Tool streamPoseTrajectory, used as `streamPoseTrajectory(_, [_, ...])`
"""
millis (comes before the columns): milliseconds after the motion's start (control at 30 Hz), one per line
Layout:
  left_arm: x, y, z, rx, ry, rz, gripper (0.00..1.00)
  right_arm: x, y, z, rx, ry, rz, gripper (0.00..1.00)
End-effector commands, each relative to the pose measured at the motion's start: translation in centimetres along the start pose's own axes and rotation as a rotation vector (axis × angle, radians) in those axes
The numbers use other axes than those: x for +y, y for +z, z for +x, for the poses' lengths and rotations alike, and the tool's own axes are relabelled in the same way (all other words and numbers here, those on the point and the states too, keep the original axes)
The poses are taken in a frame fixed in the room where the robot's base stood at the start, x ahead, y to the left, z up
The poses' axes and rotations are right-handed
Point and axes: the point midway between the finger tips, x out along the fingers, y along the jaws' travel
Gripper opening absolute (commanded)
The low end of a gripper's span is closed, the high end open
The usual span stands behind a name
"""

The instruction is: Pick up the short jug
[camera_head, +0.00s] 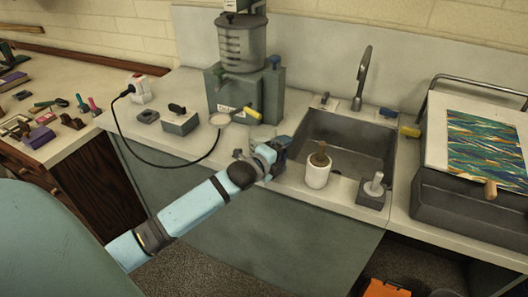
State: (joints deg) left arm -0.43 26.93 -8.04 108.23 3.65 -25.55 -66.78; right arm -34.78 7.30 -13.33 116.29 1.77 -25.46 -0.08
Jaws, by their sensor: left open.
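My left gripper (279,149) reaches in from the lower left and is open, over the counter at the sink's left front corner. A pale grey, low round vessel (261,134), which looks like the short jug, stands just behind and left of it. It is partly hidden by the gripper, and I cannot tell whether they touch. I see no jug between the fingers. My right gripper is not in view.
A white pot (317,175) with a brown-topped tool stands right of the gripper, before the sink (345,138). A grey machine (244,95) stands behind. A grey block with a pale knob (373,190) and a tray with a patterned sheet (480,147) are right. A black cable crosses the left counter.

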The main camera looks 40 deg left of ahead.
Motion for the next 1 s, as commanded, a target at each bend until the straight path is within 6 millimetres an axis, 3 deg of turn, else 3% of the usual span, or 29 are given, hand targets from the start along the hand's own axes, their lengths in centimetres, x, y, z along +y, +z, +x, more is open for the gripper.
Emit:
streamPoseTrajectory(300, [0.03,-0.05,0.83,0.001,0.0,-0.001,0.9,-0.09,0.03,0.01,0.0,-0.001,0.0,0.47])
streamPoseTrajectory(367, [0.03,-0.04,0.82,0.001,0.0,-0.001,0.78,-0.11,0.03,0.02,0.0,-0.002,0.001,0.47])
streamPoseTrajectory(600, [0.04,-0.03,0.8,0.0,0.0,-0.001,0.23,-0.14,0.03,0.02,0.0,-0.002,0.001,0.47])
streamPoseTrajectory(1000, [-0.3,0.0,0.76,0.001,-0.002,0.001,0.21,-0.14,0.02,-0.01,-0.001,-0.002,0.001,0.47])
